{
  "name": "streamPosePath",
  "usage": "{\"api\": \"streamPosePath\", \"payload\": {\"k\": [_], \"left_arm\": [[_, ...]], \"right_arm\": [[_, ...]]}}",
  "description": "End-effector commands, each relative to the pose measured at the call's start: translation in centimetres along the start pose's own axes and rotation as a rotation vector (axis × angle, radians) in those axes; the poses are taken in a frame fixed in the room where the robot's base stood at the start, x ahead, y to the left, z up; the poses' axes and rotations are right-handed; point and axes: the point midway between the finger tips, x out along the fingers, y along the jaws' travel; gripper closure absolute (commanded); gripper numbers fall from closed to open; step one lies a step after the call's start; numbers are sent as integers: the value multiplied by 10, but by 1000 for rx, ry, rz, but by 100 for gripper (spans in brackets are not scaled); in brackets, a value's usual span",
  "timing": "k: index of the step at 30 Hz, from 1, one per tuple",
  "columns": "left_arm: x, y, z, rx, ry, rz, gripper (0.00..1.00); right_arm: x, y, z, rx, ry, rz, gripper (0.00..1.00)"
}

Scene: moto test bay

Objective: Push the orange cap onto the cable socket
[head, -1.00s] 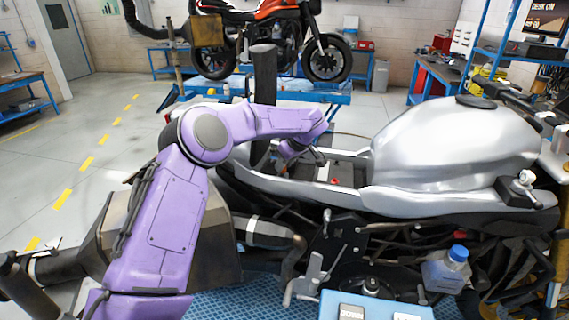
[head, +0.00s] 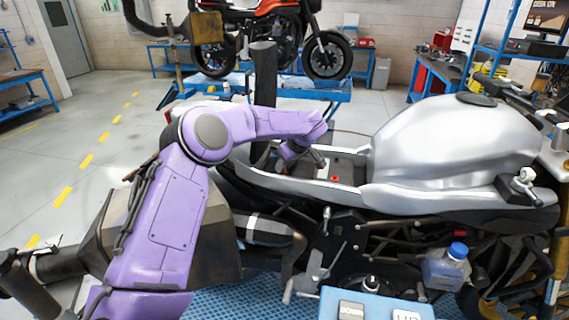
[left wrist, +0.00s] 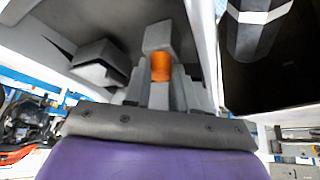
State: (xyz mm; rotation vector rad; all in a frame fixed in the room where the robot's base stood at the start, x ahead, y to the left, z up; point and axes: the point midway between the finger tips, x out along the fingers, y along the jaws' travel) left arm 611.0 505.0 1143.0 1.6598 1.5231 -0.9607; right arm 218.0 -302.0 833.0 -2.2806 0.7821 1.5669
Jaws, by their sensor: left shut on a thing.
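My left gripper (head: 317,158) reaches over the open seat bay of the silver motorcycle (head: 455,145), pointing down. It is small and dark in the head view, so its fingertips are hard to make out there. In the left wrist view, the orange cap (left wrist: 160,68) sits between the fingers of the left gripper (left wrist: 160,88), which is shut on it. A grey block (left wrist: 157,36) lies just beyond the cap. I cannot tell whether it is the cable socket or whether the cap touches it. My right gripper is not in view.
Another grey block (left wrist: 97,65) stands left of the cap, close to the fingers. Pale bay walls rise on both sides. A small red part (head: 335,179) lies in the bay near the gripper. A blue-capped bottle (head: 447,268) hangs lower right on the motorcycle.

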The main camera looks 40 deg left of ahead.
Motion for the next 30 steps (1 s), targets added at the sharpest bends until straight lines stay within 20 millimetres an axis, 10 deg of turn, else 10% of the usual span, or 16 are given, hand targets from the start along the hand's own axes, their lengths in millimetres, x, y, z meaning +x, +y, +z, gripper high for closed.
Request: {"api": "streamPosePath", "payload": {"k": [30], "left_arm": [[-14, -2, -8, 63, -3, 37, 100]], "right_arm": [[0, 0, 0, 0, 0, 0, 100]]}}
